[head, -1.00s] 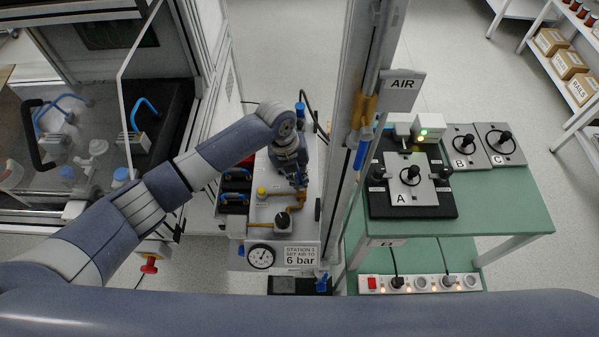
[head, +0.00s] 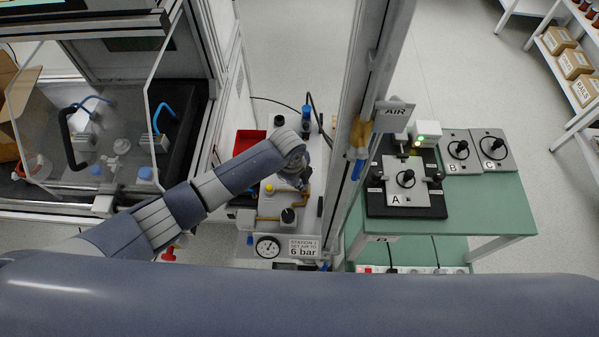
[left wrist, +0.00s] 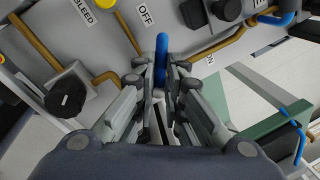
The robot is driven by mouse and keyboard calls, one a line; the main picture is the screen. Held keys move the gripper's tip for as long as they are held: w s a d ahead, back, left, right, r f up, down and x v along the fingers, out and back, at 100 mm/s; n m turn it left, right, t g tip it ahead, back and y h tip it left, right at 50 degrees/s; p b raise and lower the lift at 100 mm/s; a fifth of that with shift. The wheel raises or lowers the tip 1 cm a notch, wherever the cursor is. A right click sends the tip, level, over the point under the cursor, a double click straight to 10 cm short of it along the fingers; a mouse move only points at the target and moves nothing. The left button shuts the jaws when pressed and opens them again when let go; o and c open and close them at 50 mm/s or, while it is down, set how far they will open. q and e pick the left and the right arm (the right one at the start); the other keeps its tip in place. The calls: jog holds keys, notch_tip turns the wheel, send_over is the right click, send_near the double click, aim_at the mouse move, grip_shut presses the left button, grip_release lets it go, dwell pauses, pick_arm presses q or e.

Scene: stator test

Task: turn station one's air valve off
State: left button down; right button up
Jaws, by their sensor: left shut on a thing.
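Station one's air panel (head: 252,228) stands left of the aluminium post, with a "STATION 1 SET AIR TO 6 bar" sign (head: 304,248) at its front. My left gripper (head: 305,185) is over the panel's right part. In the left wrist view its fingers (left wrist: 161,80) are closed around a blue valve handle (left wrist: 162,50), whose end shows between them. The "OFF" label (left wrist: 146,15) is just left of the handle and the "ON" label (left wrist: 210,59) is to its right. The valve body is hidden by the gripper. My right gripper is not in view.
A gauge (head: 267,247), a black knob (head: 288,215) and a yellow button (head: 269,187) sit near the gripper. The aluminium post (head: 352,130) stands close on the right. A green table (head: 490,205) with test fixtures is beyond it.

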pick_arm(q)
jog(key=n+p, duration=0.2)
jog(key=n, duration=0.1)
jog(key=shift+s+r+n+y, duration=0.2)
jog(key=shift+s+n+y, duration=0.1)
jog(key=shift+s, duration=0.05)
jog(key=shift+s+f+n+p, duration=0.1)
jog(key=shift+s+n+p, duration=0.1)
jog(key=shift+n+p, duration=0.7)
jog(key=shift+n, duration=0.4)
jog(key=c, duration=1.7)
grip_release()
jog(key=shift+o, duration=0.2)
jog(key=shift+s, duration=0.1)
notch_tip(320, 180, up, 12)
jog(key=s, duration=0.2)
jog(key=shift+s+f, duration=0.15)
jog(key=shift+f, duration=0.05)
